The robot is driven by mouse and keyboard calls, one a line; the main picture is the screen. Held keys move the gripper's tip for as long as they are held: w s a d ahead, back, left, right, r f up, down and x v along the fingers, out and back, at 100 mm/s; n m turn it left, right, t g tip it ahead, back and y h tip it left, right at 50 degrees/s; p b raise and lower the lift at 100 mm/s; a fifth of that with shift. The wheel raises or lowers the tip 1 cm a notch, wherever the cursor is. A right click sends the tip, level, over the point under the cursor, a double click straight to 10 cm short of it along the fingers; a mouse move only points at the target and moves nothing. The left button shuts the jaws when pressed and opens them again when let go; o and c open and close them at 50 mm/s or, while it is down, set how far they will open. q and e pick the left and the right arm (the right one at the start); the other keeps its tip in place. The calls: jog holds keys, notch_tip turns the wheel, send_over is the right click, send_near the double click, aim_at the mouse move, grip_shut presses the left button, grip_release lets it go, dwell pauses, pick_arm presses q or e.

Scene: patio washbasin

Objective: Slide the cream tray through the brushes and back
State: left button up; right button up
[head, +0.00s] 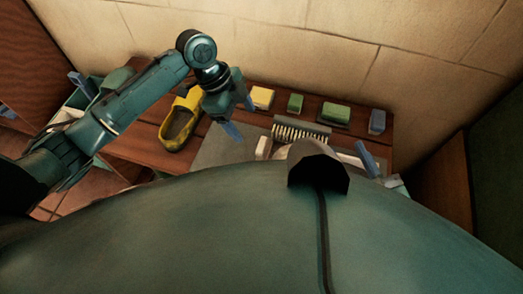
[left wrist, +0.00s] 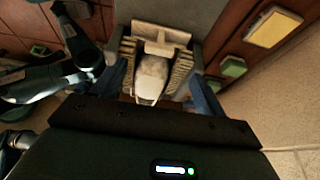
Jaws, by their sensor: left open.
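The cream tray (left wrist: 158,35) lies on the grey mat, between two bristle brushes, the first (left wrist: 127,55) and the second (left wrist: 181,72) in the left wrist view. A pale shoe-like object (left wrist: 151,78) sits on it. In the head view the tray's end (head: 264,147) shows as a pale piece; the rest is mostly hidden behind my body. One brush (head: 300,133) also shows there. My left gripper (head: 240,117) is open and empty above the mat, at the tray's left end. My right gripper (head: 366,159) shows only a blue finger, at the right; its other finger is hidden.
A yellow clog (head: 181,124) stands left on the wooden table (head: 140,145). The grey mat (head: 222,151) is partly bare at the left.

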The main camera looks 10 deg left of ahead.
pick_arm(q)
jog(key=b+x, duration=0.4)
jog(key=x, duration=0.7)
jog(key=shift+f, duration=0.1)
jog(key=shift+d+f, duration=0.25)
jog(key=shift+f, duration=0.4)
pick_arm(e)
jog(key=shift+s+a+r+n+t+y, duration=0.1)
jog(key=shift+a+n+t+y, duration=0.3)
jog(key=shift+a+t+y, duration=0.5)
jog(key=shift+d, duration=0.15)
pick_arm(q)
jog(key=c, duration=1.4)
jog(key=shift+a+r, duration=0.1)
jog(key=shift+a, duration=0.35)
jog(key=a+p, duration=0.1)
jog(key=a, duration=0.4)
jog(key=w+a+p, duration=0.1)
jog(key=a, duration=0.4)
jog(key=w+a+p, duration=0.1)
jog(key=a, duration=0.4)
jog(key=shift+w+a, duration=0.15)
jog(key=shift+a, duration=0.1)
pick_arm(e)
jog(key=shift+d+m+g+h, duration=0.3)
jog(key=shift+d+g+h, duration=0.35)
jog(key=shift+g+h, duration=0.05)
